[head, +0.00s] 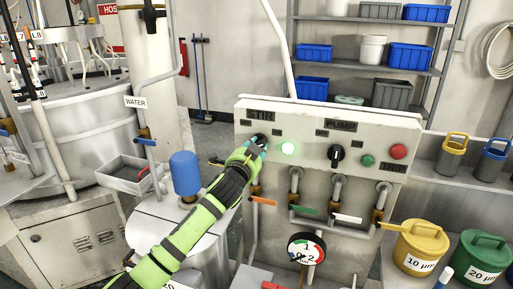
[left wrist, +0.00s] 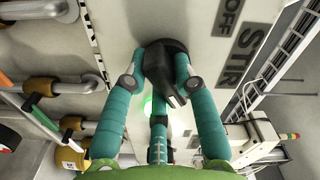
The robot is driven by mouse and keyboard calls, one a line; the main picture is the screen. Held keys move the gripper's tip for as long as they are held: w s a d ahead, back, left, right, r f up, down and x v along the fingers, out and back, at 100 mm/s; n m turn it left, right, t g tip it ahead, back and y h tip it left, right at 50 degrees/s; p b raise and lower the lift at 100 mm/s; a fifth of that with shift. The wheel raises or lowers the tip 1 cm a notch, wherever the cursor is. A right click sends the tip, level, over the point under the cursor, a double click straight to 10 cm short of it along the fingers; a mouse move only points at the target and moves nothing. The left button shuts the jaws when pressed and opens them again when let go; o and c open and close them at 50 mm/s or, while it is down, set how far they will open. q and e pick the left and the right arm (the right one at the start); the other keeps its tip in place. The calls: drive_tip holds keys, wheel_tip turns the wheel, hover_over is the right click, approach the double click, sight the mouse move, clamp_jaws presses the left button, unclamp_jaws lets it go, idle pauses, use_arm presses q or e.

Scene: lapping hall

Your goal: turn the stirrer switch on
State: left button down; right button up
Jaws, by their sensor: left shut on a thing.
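The stirrer switch is a black rotary knob (left wrist: 167,72) on the pale control panel (head: 310,118), by the label STIR (head: 260,114). In the head view the knob is mostly hidden by my left gripper (head: 257,147). In the left wrist view the teal fingers are shut around the knob, and its pointer bar shows between them. OFF and STIR lettering (left wrist: 230,65) shows beside it. A round lamp (head: 288,148) right of the switch glows green, and a green glow shows behind the fingers in the wrist view. My right gripper is not in view.
The pump's black switch (head: 336,156), a green button (head: 367,160) and a red button (head: 398,151) are farther right on the panel. Pipes with coloured valve handles (head: 304,210) stick out below.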

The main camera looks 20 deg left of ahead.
use_arm(q)
drive_tip(key=c, duration=1)
unclamp_jaws()
drive_tip(key=shift+s, duration=0.45)
drive_tip(key=s, duration=1.1)
drive_tip(key=shift+s+a, duration=0.1)
drive_tip(key=shift+a, duration=0.1)
